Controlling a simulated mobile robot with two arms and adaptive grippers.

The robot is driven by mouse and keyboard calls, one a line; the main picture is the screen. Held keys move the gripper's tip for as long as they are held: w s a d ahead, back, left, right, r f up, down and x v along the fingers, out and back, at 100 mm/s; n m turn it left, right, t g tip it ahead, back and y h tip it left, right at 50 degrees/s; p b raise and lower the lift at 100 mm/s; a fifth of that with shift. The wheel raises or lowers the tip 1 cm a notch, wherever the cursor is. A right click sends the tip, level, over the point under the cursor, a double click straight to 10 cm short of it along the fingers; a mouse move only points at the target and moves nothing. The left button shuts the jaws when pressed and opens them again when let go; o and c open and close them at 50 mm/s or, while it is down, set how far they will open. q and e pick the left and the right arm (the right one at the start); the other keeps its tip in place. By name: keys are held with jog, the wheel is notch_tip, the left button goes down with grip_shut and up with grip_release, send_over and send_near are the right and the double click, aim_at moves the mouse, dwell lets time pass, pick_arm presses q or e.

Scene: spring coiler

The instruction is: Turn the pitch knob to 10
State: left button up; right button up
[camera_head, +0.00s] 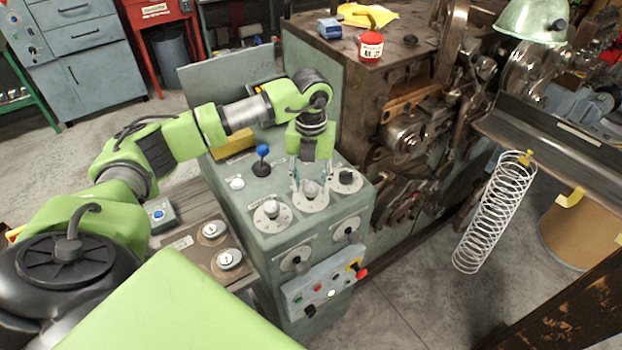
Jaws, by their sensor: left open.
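The sloped top of the grey-green control console (262,190) carries three dials in a row. The left dial (271,209) and the middle dial (311,190) have pale knobs, and the right dial (346,178) has a black knob. Their labels and scale numbers are too small to read, so I cannot tell which is the pitch knob. My left gripper (311,182) points down over the middle dial, its thin fingers apart on either side of that knob. I cannot tell whether they touch it. My right gripper is not in view.
A blue-topped joystick (262,160) stands left of the gripper. Two more knobs (295,264) (347,230) and a button panel (325,287) are on the console front. A coiling machine (400,130) stands close on the right, with a hanging spring (494,212).

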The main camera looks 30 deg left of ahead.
pick_arm(q)
jog(key=c, duration=1.1)
jog(key=shift+f+m+b, duration=0.15)
jog(key=shift+m+b, duration=0.85)
jog(key=shift+b, duration=0.15)
jog(key=m+b, duration=0.5)
jog(key=m, duration=0.1)
jog(key=shift+m, duration=0.4)
jog(key=shift+m+b, duration=0.95)
jog(key=shift+m, duration=0.55)
jog(key=shift+r, duration=0.2)
